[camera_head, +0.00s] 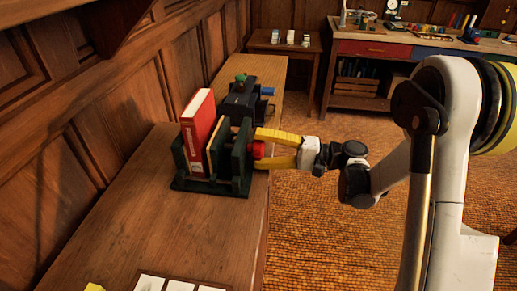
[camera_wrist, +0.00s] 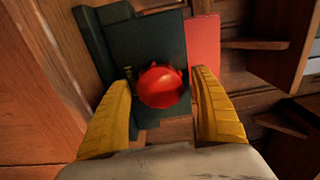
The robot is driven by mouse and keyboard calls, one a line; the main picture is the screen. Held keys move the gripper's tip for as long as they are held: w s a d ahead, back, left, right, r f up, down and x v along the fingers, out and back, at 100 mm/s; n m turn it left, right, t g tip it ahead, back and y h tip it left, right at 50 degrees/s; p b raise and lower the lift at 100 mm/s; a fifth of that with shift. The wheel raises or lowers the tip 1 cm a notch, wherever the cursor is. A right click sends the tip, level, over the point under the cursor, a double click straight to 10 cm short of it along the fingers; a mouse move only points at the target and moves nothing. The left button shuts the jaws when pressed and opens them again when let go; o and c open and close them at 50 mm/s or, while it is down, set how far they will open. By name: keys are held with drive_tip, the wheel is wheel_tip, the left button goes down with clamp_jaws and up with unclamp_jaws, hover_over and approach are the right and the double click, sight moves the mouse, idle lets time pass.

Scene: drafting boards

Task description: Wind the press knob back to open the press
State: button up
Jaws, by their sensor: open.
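The press (camera_head: 213,186) is a dark green frame on the wooden bench, with a red book (camera_head: 198,134) standing upright in it. Its red knob (camera_head: 258,150) sticks out on the right side. My gripper (camera_head: 256,149) has yellow fingers and reaches in from the right at the knob. In the wrist view the red knob (camera_wrist: 161,87) lies between the two open fingers of my gripper (camera_wrist: 163,100), with gaps showing on both sides. Behind it are the dark green plate (camera_wrist: 150,45) and part of the red book (camera_wrist: 204,60). Whether the press plates touch the book is hard to tell.
A dark device (camera_head: 240,103) with a blue end stands behind the press on the bench (camera_head: 120,225). White cards (camera_head: 180,286) lie at the near edge. The panelled wall is close on the left. A side table (camera_head: 285,44) and a workbench (camera_head: 410,47) stand at the back.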

drive_tip(key=c, duration=1.2)
drive_tip(key=n, duration=0.3)
drive_tip(key=shift+n, duration=0.3)
drive_tip(key=shift+c, duration=0.2)
drive_tip(key=n, duration=0.3)
drive_tip(key=shift+n, duration=0.4)
drive_tip(key=n, duration=1.2)
drive_tip(key=shift+n, duration=0.3)
drive_tip(key=n, duration=0.3)
drive_tip(key=shift+n, duration=0.4)
drive_tip(key=n, duration=0.3)
drive_tip(key=shift+n, duration=0.3)
drive_tip(key=n, duration=0.2)
drive_tip(key=shift+n, duration=0.3)
